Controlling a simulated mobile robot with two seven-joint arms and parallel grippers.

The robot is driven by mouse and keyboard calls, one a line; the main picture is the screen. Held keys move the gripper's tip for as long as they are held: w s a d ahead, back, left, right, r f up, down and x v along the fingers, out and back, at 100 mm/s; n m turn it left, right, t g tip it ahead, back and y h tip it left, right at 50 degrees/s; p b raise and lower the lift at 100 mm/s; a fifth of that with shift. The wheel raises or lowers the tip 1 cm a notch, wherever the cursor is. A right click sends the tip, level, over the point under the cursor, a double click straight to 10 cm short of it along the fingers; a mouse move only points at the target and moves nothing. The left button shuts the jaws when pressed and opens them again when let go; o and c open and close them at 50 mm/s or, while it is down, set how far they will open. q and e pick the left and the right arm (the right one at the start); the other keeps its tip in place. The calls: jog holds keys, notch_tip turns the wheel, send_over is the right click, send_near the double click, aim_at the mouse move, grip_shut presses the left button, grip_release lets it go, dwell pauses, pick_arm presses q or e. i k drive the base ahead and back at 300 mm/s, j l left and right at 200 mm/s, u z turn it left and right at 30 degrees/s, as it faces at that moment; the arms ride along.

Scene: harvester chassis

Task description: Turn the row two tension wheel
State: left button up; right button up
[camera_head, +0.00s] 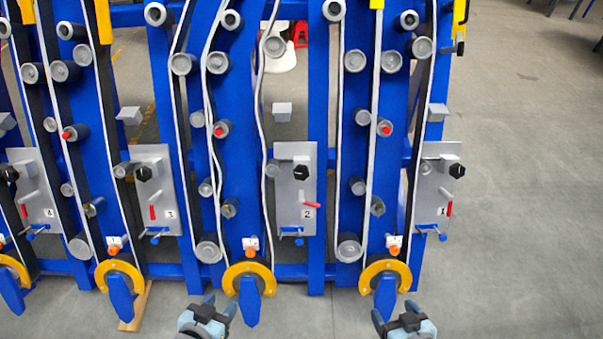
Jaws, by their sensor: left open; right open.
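The row two plate (290,212), a grey panel marked 2, is on the blue frame in the middle of the head view. It carries a black knob (301,172), a lever with a red handle (311,205) and a small blue part (291,233) at its lower edge. I cannot tell for sure which part is the tension wheel. My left gripper (220,304) is open and empty at the bottom, below and left of the plate. My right gripper (394,311) is open and empty at the bottom, below and right of the plate. Neither touches the frame.
The blue frame (318,110) has similar plates marked 1 (431,200), 3 (156,205) and 4 (36,205). White belts run over several grey rollers. Yellow half rings (385,265) with blue pointed tips stick out low in front. Open floor (530,200) lies to the right.

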aim_at(300, 172)
jog(key=i+j+u, duration=0.2)
jog(key=j, duration=0.2)
jog(key=j+u, duration=0.15)
jog(key=j, duration=0.25)
jog(key=i+j+u, duration=0.2)
jog(key=j, duration=0.15)
